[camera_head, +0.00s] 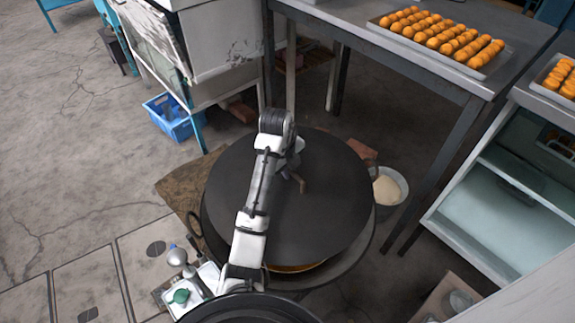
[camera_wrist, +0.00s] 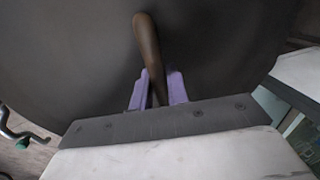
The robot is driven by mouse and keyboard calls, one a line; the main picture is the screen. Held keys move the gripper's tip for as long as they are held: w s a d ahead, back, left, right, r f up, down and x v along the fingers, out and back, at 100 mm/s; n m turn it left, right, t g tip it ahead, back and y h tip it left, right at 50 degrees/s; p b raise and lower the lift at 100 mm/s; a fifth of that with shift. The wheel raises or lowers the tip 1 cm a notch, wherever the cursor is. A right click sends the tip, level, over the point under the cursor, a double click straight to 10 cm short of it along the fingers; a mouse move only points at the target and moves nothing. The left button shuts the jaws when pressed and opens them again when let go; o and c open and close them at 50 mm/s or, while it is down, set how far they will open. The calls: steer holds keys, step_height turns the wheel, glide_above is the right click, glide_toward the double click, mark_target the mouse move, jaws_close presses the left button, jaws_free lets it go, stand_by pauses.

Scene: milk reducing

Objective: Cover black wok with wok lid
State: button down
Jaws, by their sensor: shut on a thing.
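The wok lid (camera_head: 335,195) is a large dark disc with a brown handle (camera_wrist: 147,38). My gripper (camera_wrist: 158,90) is shut on this handle, with a purple finger on each side. In the head view my gripper (camera_head: 297,175) is near the lid's middle. The black wok (camera_head: 345,268) lies below the lid and is mostly hidden. Its rim shows at the front and right, and a strip of golden contents (camera_head: 295,268) shows at the front. The lid sits offset toward the back. I cannot tell whether it touches the rim.
A metal table (camera_head: 400,55) with a tray of orange balls stands behind. A bowl (camera_head: 388,186) of pale stuff is right of the wok. Bottles and small containers (camera_head: 182,285) stand at the front left. A blue crate (camera_head: 172,117) is on the floor at left.

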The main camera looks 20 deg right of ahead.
step_height(320, 180, down, 14)
steer(key=b, duration=0.3)
stand_by(0.6)
steer(key=shift+a+f, duration=0.1)
steer(key=shift+f, duration=0.1)
stand_by(0.5)
steer(key=c, duration=1.4)
jaws_free()
steer(key=shift+o, duration=0.5)
steer(key=r+p, duration=0.1)
steer(key=r, duration=0.3)
steer(key=a+r+p, duration=0.1)
steer(key=r, duration=0.4)
steer(key=s+a+r+p, duration=0.1)
steer(key=r, duration=0.3)
steer(key=shift+a+r, duration=0.2)
steer(key=shift+r, duration=0.15)
